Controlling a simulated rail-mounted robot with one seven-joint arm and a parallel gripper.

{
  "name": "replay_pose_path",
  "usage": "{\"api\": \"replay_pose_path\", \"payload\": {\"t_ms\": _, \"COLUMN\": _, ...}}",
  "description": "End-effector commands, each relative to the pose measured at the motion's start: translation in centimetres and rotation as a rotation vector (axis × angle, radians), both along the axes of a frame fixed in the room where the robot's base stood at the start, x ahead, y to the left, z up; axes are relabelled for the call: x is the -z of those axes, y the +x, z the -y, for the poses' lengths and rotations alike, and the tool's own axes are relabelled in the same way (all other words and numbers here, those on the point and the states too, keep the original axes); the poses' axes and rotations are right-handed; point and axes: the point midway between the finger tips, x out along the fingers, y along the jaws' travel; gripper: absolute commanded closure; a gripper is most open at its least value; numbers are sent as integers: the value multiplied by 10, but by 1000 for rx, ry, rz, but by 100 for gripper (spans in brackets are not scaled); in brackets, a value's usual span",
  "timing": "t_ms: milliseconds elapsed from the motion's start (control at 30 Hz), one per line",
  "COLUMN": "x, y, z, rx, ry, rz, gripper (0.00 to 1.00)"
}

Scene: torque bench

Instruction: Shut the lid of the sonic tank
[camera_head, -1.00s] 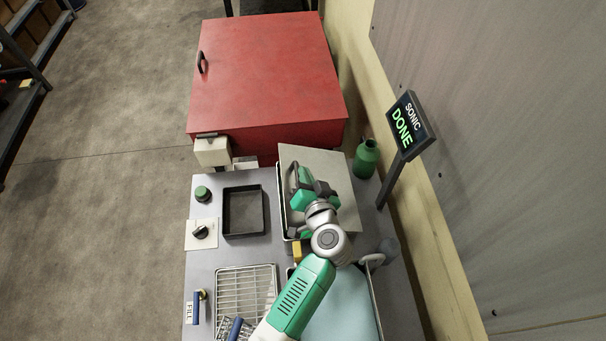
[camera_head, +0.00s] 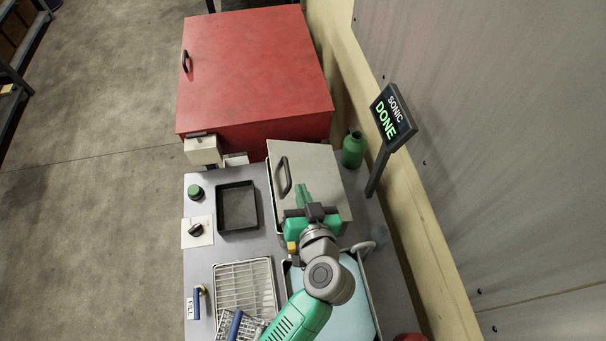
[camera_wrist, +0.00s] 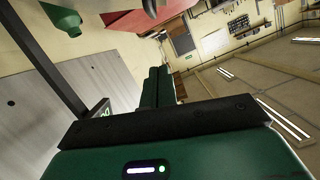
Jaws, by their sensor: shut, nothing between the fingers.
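The sonic tank's lid (camera_head: 322,180) is a flat grey plate with a dark handle (camera_head: 284,176) near its left edge, right of centre on the bench. A thin strip of the tank's rim (camera_head: 270,204) shows along the lid's left side. I cannot tell whether the lid lies flush or is tilted up. My gripper (camera_head: 301,188) is shut and empty. In the head view it overlaps the lid's near part, to the right of the handle and apart from it. The wrist view shows its green fingers (camera_wrist: 158,88) together, pointing across the room.
The sign (camera_head: 392,117) reads SONIC DONE. A green bottle (camera_head: 353,149) stands right of the lid. A black tray (camera_head: 238,206), a wire basket (camera_head: 243,285) and a dark knob (camera_head: 195,230) are to the left. A light blue basin (camera_head: 350,300) is in front. A red cabinet (camera_head: 255,70) stands behind.

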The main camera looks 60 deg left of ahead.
Motion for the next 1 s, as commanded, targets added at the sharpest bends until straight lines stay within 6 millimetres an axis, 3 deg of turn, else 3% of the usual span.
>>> {"api": "replay_pose_path", "payload": {"t_ms": 267, "x": 0, "y": 0, "z": -12, "rx": -1, "ry": -17, "rz": 50, "gripper": 100}}
{"api": "replay_pose_path", "payload": {"t_ms": 700, "x": 25, "y": 27, "z": -97, "rx": -2, "ry": -18, "rz": 46, "gripper": 100}}
{"api": "replay_pose_path", "payload": {"t_ms": 800, "x": 45, "y": 23, "z": -94, "rx": 0, "ry": -19, "rz": 44, "gripper": 100}}
{"api": "replay_pose_path", "payload": {"t_ms": 1000, "x": 61, "y": 20, "z": -95, "rx": 0, "ry": -17, "rz": 46, "gripper": 100}}
